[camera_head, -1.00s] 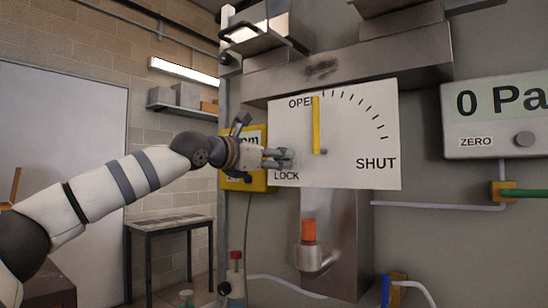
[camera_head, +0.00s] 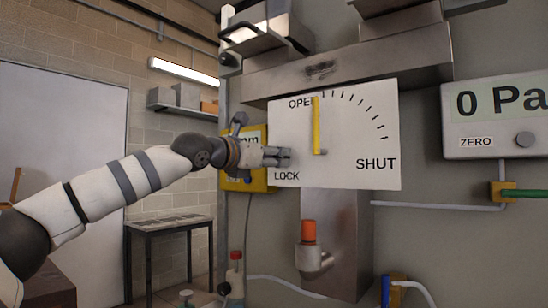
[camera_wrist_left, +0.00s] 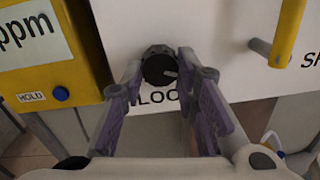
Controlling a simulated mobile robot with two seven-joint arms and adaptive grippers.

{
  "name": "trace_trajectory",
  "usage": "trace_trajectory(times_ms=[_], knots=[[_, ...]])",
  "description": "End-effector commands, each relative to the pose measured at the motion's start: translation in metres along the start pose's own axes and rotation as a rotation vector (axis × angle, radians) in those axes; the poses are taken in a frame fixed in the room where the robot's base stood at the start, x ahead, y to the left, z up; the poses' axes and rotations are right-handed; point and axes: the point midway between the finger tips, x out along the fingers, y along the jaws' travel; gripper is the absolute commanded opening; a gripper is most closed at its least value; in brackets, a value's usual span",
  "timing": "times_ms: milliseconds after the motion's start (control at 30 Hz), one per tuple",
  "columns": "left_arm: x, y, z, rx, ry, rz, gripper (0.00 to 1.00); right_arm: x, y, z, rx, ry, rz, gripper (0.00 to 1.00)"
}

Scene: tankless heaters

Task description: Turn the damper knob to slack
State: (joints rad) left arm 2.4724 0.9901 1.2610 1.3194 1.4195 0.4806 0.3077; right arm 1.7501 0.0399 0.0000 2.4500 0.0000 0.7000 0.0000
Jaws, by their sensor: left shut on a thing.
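The damper knob (camera_wrist_left: 159,67) is a small round dark knob with a pale mark toward its right side, set on the white dial plate (camera_head: 362,120) just above the word LOCK. My left gripper (camera_wrist_left: 161,75) has one finger at each side of the knob and is shut on it. In the head view my left gripper (camera_head: 284,157) reaches in from the left and hides the knob. The yellow damper lever (camera_head: 317,124) stands upright by OPEN; its lower end is on a peg. My right gripper is in neither view.
A yellow ppm meter (camera_head: 258,178) is close to the left of the plate. A grey Pa gauge (camera_head: 497,118) hangs at the right. A steel duct (camera_head: 345,66) passes above, and an orange-capped fitting (camera_head: 309,245) sits below.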

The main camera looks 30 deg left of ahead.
Motion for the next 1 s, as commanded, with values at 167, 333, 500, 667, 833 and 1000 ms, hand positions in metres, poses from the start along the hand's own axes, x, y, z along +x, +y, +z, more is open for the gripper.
trace_trajectory(times_ms=[167, 333, 500, 667, 833, 1000], knots=[[0.0001, -0.0004, -0.0006, -0.151, -0.006, 0.002, 0.0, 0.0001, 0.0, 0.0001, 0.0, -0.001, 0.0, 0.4], [0.0, -0.0011, -0.0005, -0.313, -0.013, 0.004, 0.0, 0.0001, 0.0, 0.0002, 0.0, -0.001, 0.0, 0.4], [0.0003, -0.002, -0.0011, -0.474, -0.019, 0.005, 0.0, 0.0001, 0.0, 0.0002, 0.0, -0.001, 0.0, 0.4], [0.0004, -0.0026, -0.0009, -0.626, -0.026, 0.007, 0.0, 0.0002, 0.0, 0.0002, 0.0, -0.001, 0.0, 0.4], [0.0004, -0.0031, -0.0007, -0.787, -0.033, 0.009, 0.0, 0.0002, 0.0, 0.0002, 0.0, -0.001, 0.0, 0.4], [0.0005, -0.0038, -0.0006, -0.949, -0.039, 0.011, 0.0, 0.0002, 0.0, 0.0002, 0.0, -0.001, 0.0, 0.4]])
